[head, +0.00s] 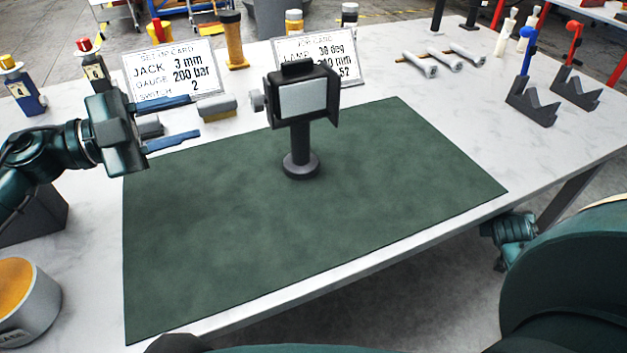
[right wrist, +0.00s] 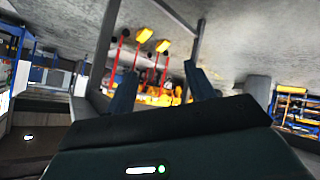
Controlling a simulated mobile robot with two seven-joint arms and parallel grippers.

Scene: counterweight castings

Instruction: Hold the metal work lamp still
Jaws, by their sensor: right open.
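The metal work lamp (head: 298,145) stands upright on the green mat (head: 390,190), near its back edge. It has a round dark base, a short post and a boxy black head with a pale panel facing me. A light knob shows on the head's left side. My left gripper (head: 199,116) is to the left of the lamp, open and apart from it, fingers pointing right toward it. In the right wrist view my right gripper (right wrist: 160,72) has its two fingers spread with nothing between them. It is away from the lamp, which that view does not show.
Two cards, a set-up card (head: 172,72) and a job card (head: 335,58), stand behind the lamp. A small grey and yellow block (head: 217,108) lies near my left fingers. Bottles stand at the back left; V-shaped stands (head: 532,104) are at the right. The mat is otherwise clear.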

